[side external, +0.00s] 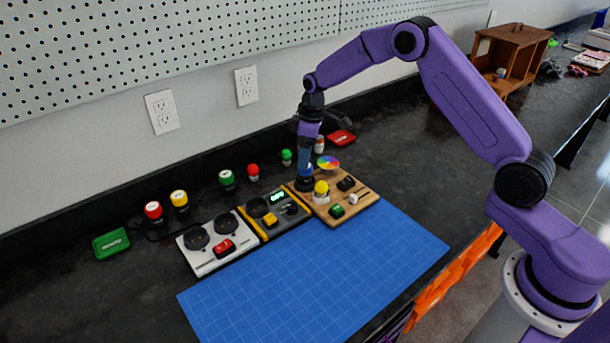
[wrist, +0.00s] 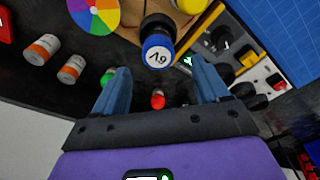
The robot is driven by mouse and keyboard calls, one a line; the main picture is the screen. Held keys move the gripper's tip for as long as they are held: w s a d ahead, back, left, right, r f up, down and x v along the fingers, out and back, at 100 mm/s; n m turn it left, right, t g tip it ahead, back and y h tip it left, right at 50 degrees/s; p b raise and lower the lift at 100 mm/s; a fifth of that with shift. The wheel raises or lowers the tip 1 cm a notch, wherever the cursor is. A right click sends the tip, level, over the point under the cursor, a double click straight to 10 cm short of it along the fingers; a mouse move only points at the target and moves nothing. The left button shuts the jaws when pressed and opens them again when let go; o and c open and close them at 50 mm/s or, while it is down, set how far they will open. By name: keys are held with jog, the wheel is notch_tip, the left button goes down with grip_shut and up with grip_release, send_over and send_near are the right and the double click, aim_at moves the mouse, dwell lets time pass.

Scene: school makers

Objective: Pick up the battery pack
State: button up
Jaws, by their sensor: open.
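A round piece with a blue cap marked in white, apparently "9V" or "6V", seems to be the battery pack (wrist: 157,52). It stands upright at the edge of the wooden board (side external: 358,203). My gripper (wrist: 161,76) is open, with one blue finger on each side below the cap in the wrist view. The cap lies just beyond the fingertips, roughly centred between them, and nothing is held. In the side view my gripper (side external: 306,168) points down over the board's back left corner, partly hiding the piece there.
A yellow-capped piece (side external: 321,188) and a coloured wheel (side external: 328,163) are close by. A yellow-edged module (side external: 272,215) and a white module (side external: 215,243) sit left of the board. Green and red capped pieces stand behind. The blue mat (side external: 320,270) is clear.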

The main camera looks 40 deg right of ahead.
aim_at(305, 175)
jog(key=shift+w+f, duration=0.1)
jog(key=shift+f, duration=2.55)
jog(key=c, duration=1.2)
jog(key=shift+c, duration=0.2)
jog(key=shift+r, duration=0.1)
